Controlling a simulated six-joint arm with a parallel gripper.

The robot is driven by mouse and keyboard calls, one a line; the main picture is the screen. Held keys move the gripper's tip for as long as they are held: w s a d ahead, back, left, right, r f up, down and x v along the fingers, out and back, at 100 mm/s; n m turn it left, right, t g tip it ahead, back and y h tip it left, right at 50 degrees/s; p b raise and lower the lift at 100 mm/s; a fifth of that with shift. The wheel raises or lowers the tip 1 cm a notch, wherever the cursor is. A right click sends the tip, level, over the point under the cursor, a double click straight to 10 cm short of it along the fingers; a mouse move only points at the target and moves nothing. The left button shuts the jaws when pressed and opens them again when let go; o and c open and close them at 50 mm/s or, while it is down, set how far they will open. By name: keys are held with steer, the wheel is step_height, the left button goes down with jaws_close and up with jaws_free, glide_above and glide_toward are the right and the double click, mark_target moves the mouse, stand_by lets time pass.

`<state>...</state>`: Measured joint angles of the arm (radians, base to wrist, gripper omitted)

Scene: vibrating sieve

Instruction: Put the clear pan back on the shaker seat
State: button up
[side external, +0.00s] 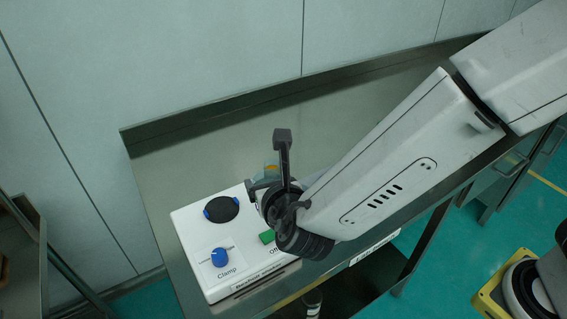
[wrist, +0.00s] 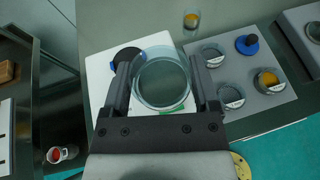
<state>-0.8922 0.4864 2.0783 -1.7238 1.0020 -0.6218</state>
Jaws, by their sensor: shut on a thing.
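The clear pan (wrist: 162,84), a round see-through dish with a pale rim, sits between the two fingers of my gripper (wrist: 161,82) in the wrist view. My gripper is shut on it, one finger at each side. The white shaker (side external: 245,285) is below and beyond. Its round black seat (side external: 222,209) with blue clips shows bare in the side view, and in the wrist view the seat (wrist: 127,56) lies up and left of the pan, partly behind the left finger. In the side view my wrist is right of the seat and hides the pan.
The shaker has a blue clamp knob (side external: 219,257) and a green button (side external: 267,237). A grey tray (wrist: 278,98) at right holds several dishes and a blue-knobbed piece (wrist: 246,44). A vial with orange contents (wrist: 191,19) stands behind. A red-filled jar (wrist: 61,154) is at lower left.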

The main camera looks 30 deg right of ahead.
steer(key=w+a+f, duration=0.4)
steer(key=w, duration=0.3)
glide_above(222, 210)
steer(key=s, duration=0.2)
steer(key=f, duration=0.3)
steer(key=shift+w+d+f, duration=0.25)
steer(key=shift+d+f, duration=0.1)
steer(key=shift+f, duration=0.05)
steer(key=shift+w+a+f, duration=0.25)
steer(key=shift+w+f, duration=0.25)
steer(key=shift+f, duration=0.05)
steer(key=shift+f, duration=0.1)
steer(key=shift+w+f, duration=0.15)
steer(key=shift+w+a+f, duration=0.1)
steer(key=shift+f, duration=1.5)
steer(key=shift+f, duration=0.15)
steer(key=o, duration=1.1)
